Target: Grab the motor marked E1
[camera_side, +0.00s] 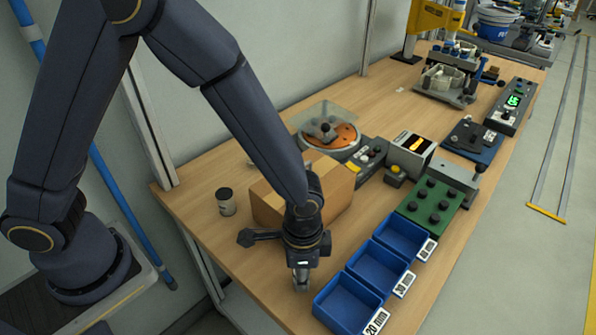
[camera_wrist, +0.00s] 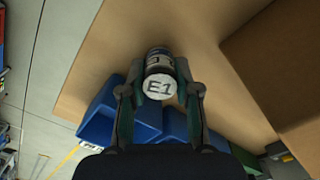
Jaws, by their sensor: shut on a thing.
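The motor marked E1 (camera_wrist: 160,86) is a small cylinder with a white end face bearing the letters E1, seen in the wrist view. My gripper (camera_wrist: 159,92) is shut on it, with one finger on each side of the cylinder. In the side view my gripper (camera_side: 301,284) points down over the wooden table's near part, left of the blue bins. The motor is mostly hidden by the fingers there, and I cannot tell how high it is above the table.
Several blue bins (camera_side: 327,307) with number labels stand right of my gripper. A cardboard box (camera_side: 338,179) is close behind my gripper, and a small dark can (camera_side: 227,202) stands left of it. A green block with black knobs (camera_side: 407,220) lies beyond the bins.

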